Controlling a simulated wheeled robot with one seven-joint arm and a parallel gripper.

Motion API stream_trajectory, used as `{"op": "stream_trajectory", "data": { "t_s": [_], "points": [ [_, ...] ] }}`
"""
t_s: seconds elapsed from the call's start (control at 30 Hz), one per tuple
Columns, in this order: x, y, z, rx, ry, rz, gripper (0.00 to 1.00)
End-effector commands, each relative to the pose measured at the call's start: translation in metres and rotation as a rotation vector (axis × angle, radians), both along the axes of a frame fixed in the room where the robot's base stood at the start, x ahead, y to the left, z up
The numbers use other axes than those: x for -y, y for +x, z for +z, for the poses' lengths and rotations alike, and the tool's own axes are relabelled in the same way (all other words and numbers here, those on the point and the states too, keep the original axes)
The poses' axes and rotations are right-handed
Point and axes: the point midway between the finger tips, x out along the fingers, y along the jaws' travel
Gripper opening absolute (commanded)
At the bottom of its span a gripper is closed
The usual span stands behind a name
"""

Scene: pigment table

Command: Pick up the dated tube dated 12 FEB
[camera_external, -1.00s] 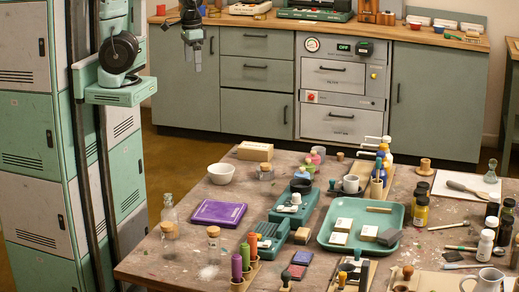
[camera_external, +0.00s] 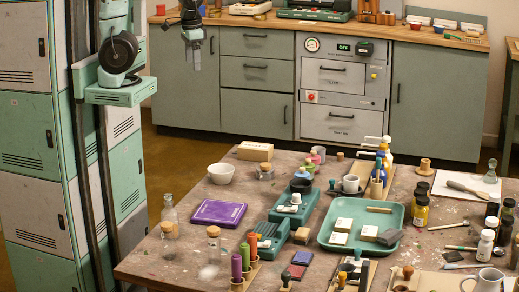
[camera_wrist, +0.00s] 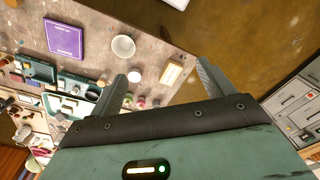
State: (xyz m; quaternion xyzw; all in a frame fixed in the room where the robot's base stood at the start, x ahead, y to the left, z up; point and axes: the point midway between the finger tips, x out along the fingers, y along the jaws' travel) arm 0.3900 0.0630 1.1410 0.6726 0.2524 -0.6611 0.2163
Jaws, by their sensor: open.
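No date such as 12 FEB is readable in either view, so I cannot tell which thing is the dated tube. Purple, green and orange tube-like cylinders (camera_external: 245,257) stand upright in a small holder at the table's front. Blue upright items (camera_external: 378,170) stand in another holder near the tray's back. My gripper (camera_external: 196,66) hangs high, at the upper left of the external view, well apart from these things. In the wrist view my gripper (camera_wrist: 163,76) has its fingers spread wide with nothing held between them.
The work table (camera_external: 150,262) is crowded. It bears a purple book (camera_external: 218,213), a white bowl (camera_external: 221,174), a cardboard box (camera_external: 255,151), a green tray (camera_external: 328,238) and glass bottles at its left edge. Grey cabinets (camera_external: 258,75) stand behind. Open floor lies between table and cabinets.

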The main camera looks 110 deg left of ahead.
Motion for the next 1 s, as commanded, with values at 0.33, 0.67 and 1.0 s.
{"op": "stream_trajectory", "data": {
  "t_s": [0.33, 0.67, 1.0],
  "points": [
    [0.000, 0.000, 0.000, 0.000, 0.000, 0.000, 0.55],
    [-0.001, 0.001, 0.055, 0.010, 0.005, -0.001, 0.55],
    [0.038, 0.037, 0.025, -0.193, 0.097, -0.565, 0.55]
  ]
}}
